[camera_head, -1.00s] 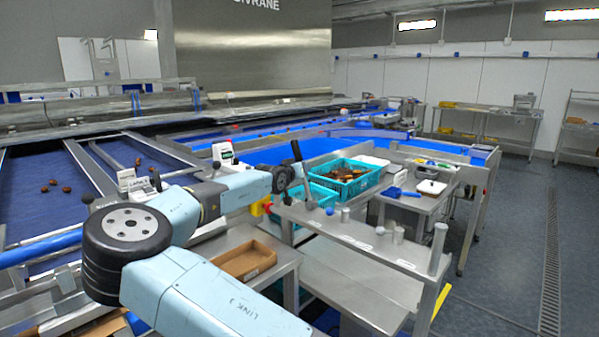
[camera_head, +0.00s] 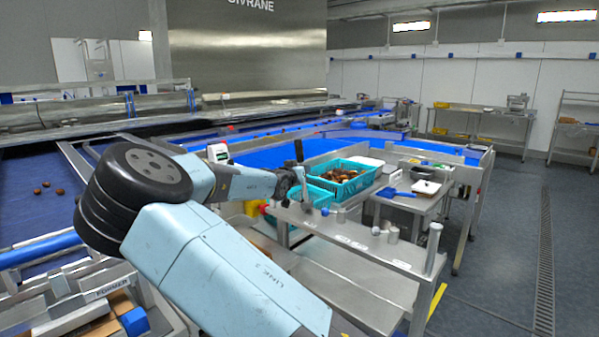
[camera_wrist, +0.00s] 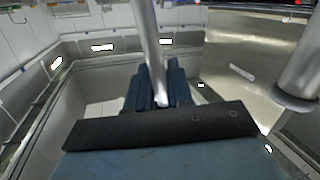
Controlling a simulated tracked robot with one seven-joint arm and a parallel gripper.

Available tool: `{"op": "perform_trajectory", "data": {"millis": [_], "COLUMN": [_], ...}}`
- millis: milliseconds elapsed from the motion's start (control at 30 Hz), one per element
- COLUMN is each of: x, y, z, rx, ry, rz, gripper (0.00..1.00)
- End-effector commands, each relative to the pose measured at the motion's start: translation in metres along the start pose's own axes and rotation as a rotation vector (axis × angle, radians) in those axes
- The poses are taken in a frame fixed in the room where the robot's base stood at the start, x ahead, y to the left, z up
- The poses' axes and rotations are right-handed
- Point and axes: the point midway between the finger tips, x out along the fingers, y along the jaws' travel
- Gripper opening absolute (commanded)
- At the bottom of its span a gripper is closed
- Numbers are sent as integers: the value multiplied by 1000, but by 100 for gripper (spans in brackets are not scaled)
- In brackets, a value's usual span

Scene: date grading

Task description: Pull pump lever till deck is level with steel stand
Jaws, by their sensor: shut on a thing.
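The pump lever is a steel rod with a black grip; its top (camera_head: 298,149) rises above my gripper (camera_head: 296,180) in the head view. In the wrist view the rod (camera_wrist: 148,45) runs between the two blue-grey fingers of my gripper (camera_wrist: 158,92), which is shut on it. The lever stands nearly upright; its lower end is hidden. A long steel surface (camera_head: 375,262) with short metal cylinders and a tall post lies right of the lever. Behind it is a steel stand (camera_head: 425,205) with a white tray and blue scoop. I cannot tell which surface is the deck or compare their heights.
A blue conveyor (camera_head: 265,157) runs behind. A belt with a few dates lies at left. The grey floor (camera_head: 500,260) at right is clear.

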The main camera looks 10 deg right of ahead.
Motion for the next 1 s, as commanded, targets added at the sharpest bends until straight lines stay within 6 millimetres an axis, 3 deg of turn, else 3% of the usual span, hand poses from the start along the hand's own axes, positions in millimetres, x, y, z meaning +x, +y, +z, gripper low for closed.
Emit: {"op": "perform_trajectory", "data": {"millis": [533,1000], "x": [-5,-12], "y": [9,32], "z": [4,8], "rx": [86,266], "ry": [23,82], "rz": [-8,-16], "gripper": [0,0]}}
